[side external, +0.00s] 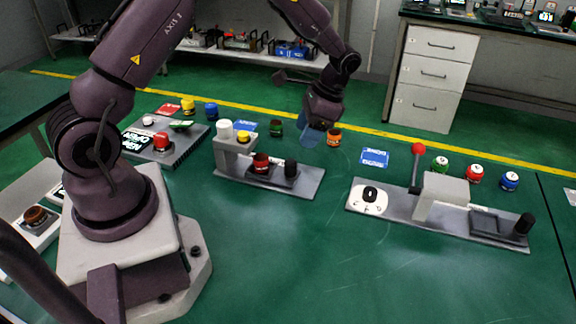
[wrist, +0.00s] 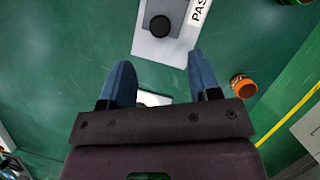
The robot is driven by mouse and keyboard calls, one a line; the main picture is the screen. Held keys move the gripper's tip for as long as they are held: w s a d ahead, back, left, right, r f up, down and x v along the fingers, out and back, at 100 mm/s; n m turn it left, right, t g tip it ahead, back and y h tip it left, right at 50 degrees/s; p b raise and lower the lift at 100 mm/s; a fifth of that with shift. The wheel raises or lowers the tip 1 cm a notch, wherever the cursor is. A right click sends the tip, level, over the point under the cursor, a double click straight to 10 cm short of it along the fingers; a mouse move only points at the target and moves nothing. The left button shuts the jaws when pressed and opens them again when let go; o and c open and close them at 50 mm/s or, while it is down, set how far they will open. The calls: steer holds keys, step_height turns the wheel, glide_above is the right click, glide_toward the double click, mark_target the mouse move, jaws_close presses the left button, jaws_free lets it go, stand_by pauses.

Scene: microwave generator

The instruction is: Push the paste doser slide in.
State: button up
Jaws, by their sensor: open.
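The paste doser stands mid-table in the side view, with a grey base plate (side external: 308,187), a pale raised block (side external: 234,146) and a dark slide. The slide's black knob (side external: 291,170) stands near the plate's right end, outside the block. A dark red can (side external: 261,163) sits between knob and block. In the wrist view the black knob (wrist: 160,25) is ahead of the fingers, beside a label partly reading "PAS". My gripper (side external: 312,138) is above and behind the plate's right end, apart from the knob. Its blue fingers (wrist: 165,82) are spread with nothing held.
An orange jar (side external: 334,137) is close to my gripper and also shows in the wrist view (wrist: 243,87). A green jar (side external: 276,128) stands behind the doser. Another device with a red-balled lever (side external: 418,149) is to the right. The table in front is clear.

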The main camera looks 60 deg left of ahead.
mark_target(291, 161)
steer(key=x, duration=1.1)
steer(key=shift+f, duration=0.1)
